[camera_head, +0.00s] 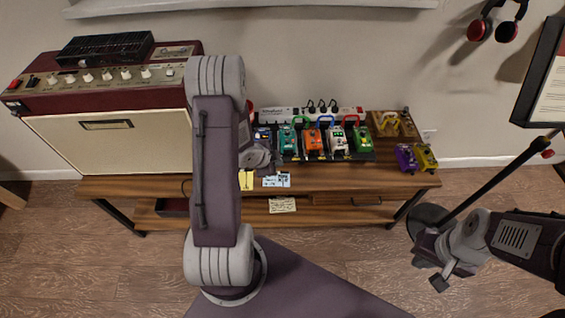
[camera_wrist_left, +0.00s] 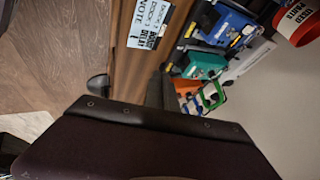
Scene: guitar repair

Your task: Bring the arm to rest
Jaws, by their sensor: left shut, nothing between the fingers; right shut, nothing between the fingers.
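My left arm rises in the middle of the head view and bends at the top. My left gripper (camera_head: 268,158) is partly hidden behind the arm. It hovers near the wooden bench, just left of the row of pedals. It is shut and empty. In the left wrist view its dark fingers (camera_wrist_left: 161,92) are together in front of the bench edge. My right gripper (camera_head: 440,276) is at the lower right of the head view, over the floor and beside a stand. It is shut and empty.
The wooden bench (camera_head: 355,183) carries a cream and maroon amplifier (camera_head: 95,140), several coloured pedals on a black board, and loose yellow and purple pedals. A note card (camera_head: 276,180) lies at its front; the wrist view also shows it (camera_wrist_left: 149,24). A black stand (camera_head: 485,187) leans near my right arm.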

